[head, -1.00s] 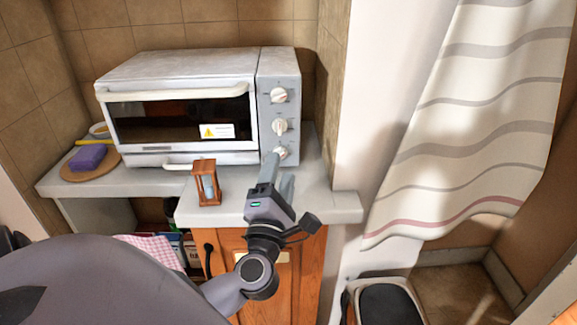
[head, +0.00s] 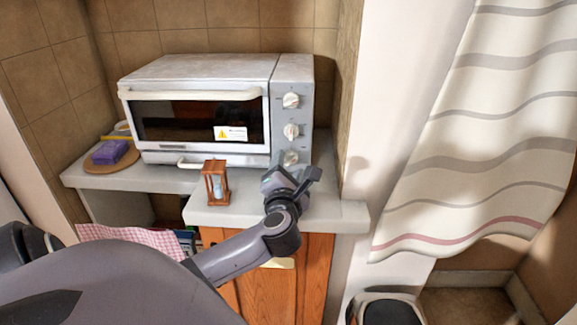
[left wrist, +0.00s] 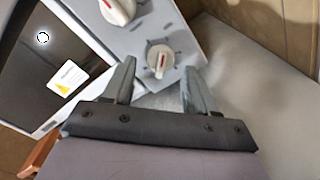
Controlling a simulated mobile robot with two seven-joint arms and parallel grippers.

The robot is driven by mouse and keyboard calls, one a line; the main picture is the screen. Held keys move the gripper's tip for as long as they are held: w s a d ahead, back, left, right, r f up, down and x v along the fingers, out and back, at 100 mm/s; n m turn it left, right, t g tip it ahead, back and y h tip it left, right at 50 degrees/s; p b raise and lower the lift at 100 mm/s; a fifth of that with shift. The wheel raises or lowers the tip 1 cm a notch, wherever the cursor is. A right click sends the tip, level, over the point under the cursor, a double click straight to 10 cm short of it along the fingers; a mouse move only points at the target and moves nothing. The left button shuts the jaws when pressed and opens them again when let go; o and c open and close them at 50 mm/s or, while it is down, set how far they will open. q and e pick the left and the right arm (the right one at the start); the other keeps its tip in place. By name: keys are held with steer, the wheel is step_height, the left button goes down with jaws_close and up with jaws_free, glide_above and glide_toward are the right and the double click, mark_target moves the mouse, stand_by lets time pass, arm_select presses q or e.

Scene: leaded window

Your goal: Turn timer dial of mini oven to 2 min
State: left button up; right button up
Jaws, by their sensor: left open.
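The white mini oven (head: 195,70) stands on the counter, its door shut. Its right panel carries three white dials in a column: top (head: 291,100), middle (head: 291,131) and bottom (head: 290,158). I cannot read which is the timer. My left gripper (head: 274,176) is just below and in front of the bottom dial; its fingers are mostly hidden in the head view. In the left wrist view, the open fingers (left wrist: 160,80) point at the panel, with the bottom dial (left wrist: 160,58) just beyond the gap between them. A red mark shows on that dial. My right gripper is not in view.
A small wooden hourglass (head: 216,183) stands on the counter left of my left gripper. A purple block (head: 109,152) lies on a round board farther left. The wall corner is close right of the oven; a striped curtain (head: 480,130) hangs beyond.

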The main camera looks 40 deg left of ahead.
arm_select(q)
steer(key=shift+w+a, duration=0.3)
steer(key=shift+w, duration=0.05)
steer(key=shift+c, duration=0.3)
steer(key=c, duration=0.9)
steer(key=shift+r+m+p, duration=0.2)
steer(key=shift+m+p, duration=0.2)
steer(key=shift+p, duration=0.85)
steer(key=shift+c, duration=0.2)
steer(key=shift+f+m, duration=0.15)
steer(key=shift+m, duration=0.15)
steer(key=shift+f, duration=0.1)
